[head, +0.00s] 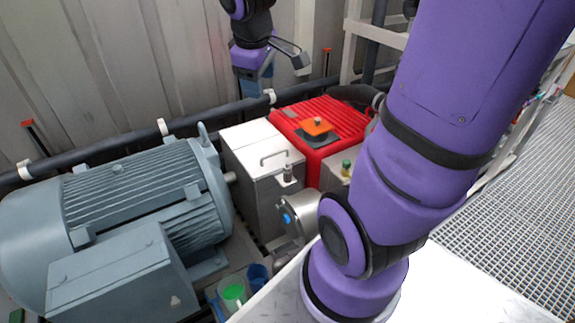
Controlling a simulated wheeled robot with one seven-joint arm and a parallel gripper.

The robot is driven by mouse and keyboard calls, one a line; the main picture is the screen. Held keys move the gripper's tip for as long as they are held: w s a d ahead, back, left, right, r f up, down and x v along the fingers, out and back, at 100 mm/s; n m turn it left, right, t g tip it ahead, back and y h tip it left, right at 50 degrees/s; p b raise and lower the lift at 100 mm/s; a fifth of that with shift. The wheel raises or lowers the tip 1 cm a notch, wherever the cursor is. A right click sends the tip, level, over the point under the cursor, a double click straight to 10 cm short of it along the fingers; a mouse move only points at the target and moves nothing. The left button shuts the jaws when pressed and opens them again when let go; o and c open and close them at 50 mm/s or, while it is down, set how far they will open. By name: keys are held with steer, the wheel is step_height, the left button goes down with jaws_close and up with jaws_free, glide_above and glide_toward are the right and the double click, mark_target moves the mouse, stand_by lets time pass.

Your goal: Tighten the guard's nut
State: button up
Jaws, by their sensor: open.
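The guard (249,150) looks to be the light grey metal box with a bar handle on its lid, between the grey-green motor and the red machine. A small metal stud or nut (287,174) stands on a ledge at its near right side. It is too small to tell how far down the nut sits. My gripper (258,80) hangs at the top middle, behind and above the guard, well apart from it. It is open, and I see nothing held in it; its fingertips are small and partly hidden.
The large motor (145,195) fills the left. The red ribbed machine (322,165) carries an orange plate (316,126). A green-topped fitting (346,167) stands near it. A dark pipe runs along the back wall; grating lies right.

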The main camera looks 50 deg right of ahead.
steer(key=w+d+f+n+g, duration=0.1)
steer(key=w+d+f+n, duration=0.15)
steer(key=d+f, duration=0.2)
steer(key=w+d+f+n+g, duration=0.1)
steer(key=w+d+f, duration=0.25)
steer(key=f, duration=0.25)
steer(key=n+y, duration=0.3)
steer(key=n, duration=0.1)
glide_above(288, 166)
step_height(288, 166, down, 17)
step_height(288, 166, down, 10)
steer(key=shift+a+f, duration=0.1)
steer(key=shift+f, duration=0.1)
steer(key=c, duration=0.9)
